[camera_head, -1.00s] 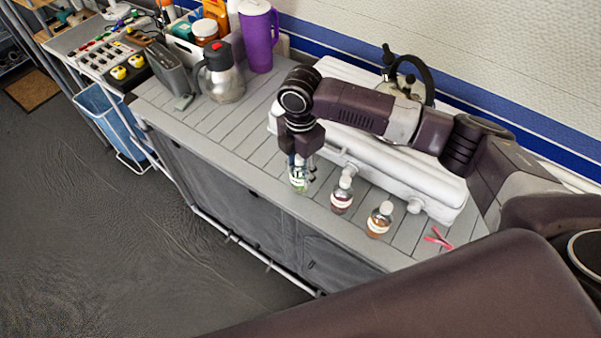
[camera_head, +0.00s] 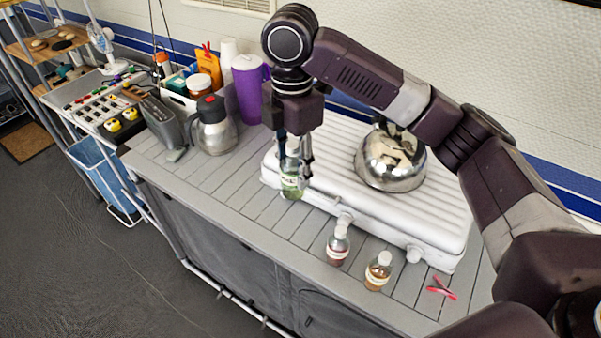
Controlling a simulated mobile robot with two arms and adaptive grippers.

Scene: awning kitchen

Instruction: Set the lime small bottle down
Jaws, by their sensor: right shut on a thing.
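The lime small bottle (camera_head: 291,184) is a clear bottle with green contents and a pale label. My right gripper (camera_head: 296,160) comes down from above and is shut on its upper part, hiding its cap. The bottle is upright. It shows in front of the left end of the white ribbed stove; I cannot tell whether its base touches the grey slatted counter (camera_head: 225,190). My left gripper is not in view.
A dark red bottle (camera_head: 337,246) and an amber bottle (camera_head: 378,272) stand on the counter to the right. Pink tongs (camera_head: 441,288) lie beyond them. The white stove (camera_head: 330,195) carries a shiny domed pot (camera_head: 391,160). A steel jug (camera_head: 214,130) stands left; slats between are clear.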

